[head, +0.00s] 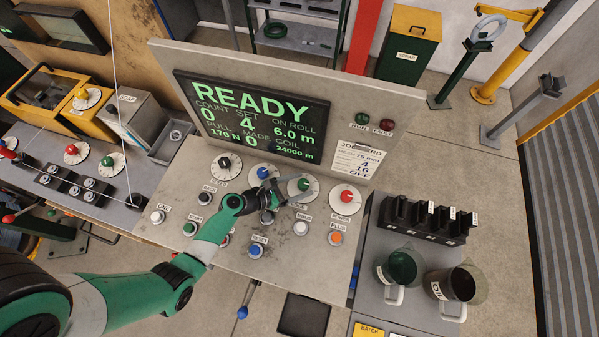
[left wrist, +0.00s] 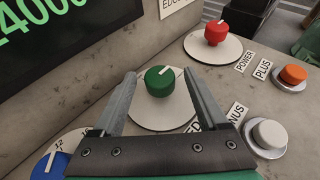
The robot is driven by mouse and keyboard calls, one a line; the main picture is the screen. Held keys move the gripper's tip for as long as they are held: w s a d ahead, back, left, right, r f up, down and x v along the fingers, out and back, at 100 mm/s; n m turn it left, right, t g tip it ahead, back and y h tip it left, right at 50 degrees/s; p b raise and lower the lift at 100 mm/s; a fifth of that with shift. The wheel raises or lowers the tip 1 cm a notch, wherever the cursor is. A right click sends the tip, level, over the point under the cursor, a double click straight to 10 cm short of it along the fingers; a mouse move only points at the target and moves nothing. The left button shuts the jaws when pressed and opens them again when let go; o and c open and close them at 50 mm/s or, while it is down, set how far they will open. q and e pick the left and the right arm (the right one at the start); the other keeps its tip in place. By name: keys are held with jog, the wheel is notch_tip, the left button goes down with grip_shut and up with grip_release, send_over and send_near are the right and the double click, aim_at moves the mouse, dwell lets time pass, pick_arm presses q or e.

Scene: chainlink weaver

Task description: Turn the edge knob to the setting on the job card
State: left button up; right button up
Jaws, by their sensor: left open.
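The green knob (left wrist: 160,82) stands on a white round dial on the sloped panel; it also shows in the head view (head: 303,184). Its white pointer mark points up and to the right in the left wrist view. A label below it is partly hidden; I read "ED". My left gripper (head: 287,190) is open, with its fingers on either side of the green knob in the left wrist view (left wrist: 160,88). I cannot tell whether they touch it. The job card (head: 357,160) stands at the panel's right and its last line reads "OFF". My right gripper is not in view.
The red power knob (left wrist: 216,32) is right of the green one, and a blue knob (left wrist: 50,168) is to the left. White push button (left wrist: 270,133) and orange push button (left wrist: 293,74) are close by. The screen (head: 252,115) reads READY.

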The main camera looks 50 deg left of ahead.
pick_arm(q)
grip_shut()
dwell(0.4)
